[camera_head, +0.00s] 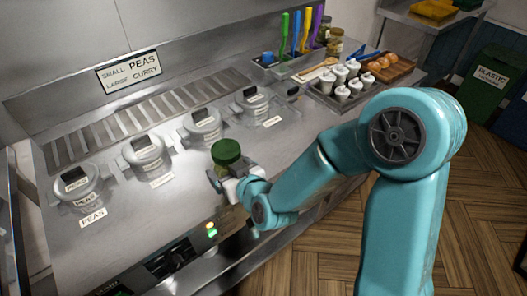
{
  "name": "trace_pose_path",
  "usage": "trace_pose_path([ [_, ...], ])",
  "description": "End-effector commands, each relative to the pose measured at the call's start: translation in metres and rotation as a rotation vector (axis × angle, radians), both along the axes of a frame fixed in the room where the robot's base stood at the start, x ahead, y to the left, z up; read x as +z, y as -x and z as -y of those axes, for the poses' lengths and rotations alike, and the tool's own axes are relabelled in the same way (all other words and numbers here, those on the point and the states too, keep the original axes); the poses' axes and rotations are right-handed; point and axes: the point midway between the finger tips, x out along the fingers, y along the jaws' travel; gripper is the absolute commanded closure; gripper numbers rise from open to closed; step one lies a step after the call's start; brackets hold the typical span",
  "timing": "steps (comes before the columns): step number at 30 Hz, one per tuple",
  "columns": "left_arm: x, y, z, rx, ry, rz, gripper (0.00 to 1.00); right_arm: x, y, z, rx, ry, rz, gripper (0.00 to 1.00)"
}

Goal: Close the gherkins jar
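A jar with a green lid (226,151), which looks like the gherkins jar, is at the front part of the steel counter. The lid sits at the top of the jar (224,169); whether it is fully seated is too small to tell. My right gripper (222,183) is at the lower part of the jar, with its fingers close around it. The gripper hides the jar's base, and I cannot tell whether the fingers press on the glass. My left gripper is not in view.
Several lidded clear tubs (150,152) line the counter behind and left of the jar. At the back right are a holder with coloured utensils (295,35), other jars (334,40), a tray of white pots (343,88) and a wooden board (398,70).

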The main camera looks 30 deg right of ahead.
Motion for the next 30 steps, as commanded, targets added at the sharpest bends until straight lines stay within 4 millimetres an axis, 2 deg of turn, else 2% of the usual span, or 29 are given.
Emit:
trace_pose_path([
  [1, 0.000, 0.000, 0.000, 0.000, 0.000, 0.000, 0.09, 0.006, -0.006, 0.007, -0.014, 0.000, 0.010, 0.99],
  [2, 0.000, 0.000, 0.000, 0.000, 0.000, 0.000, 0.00, 0.009, -0.010, 0.011, -0.023, 0.001, 0.013, 0.99],
  [5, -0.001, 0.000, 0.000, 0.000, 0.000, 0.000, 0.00, 0.026, -0.028, 0.038, -0.073, 0.002, 0.021, 0.99],
  [9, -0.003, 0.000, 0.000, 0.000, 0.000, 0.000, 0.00, 0.067, -0.055, 0.087, -0.142, 0.006, 0.034, 0.99],
  [12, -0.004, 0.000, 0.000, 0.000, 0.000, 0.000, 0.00, 0.100, -0.068, 0.117, -0.167, 0.008, 0.039, 0.99],
  [15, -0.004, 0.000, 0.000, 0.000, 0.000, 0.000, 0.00, 0.128, -0.073, 0.140, -0.177, 0.010, 0.039, 0.99],
  [18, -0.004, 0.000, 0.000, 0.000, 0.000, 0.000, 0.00, 0.147, -0.075, 0.153, -0.178, 0.011, 0.039, 0.99],
  [21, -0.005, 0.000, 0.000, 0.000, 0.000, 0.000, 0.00, 0.155, -0.075, 0.158, -0.174, 0.012, 0.036, 0.99],
  [30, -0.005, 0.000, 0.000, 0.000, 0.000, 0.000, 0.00, 0.156, -0.075, 0.158, -0.173, 0.012, 0.035, 0.99],
])
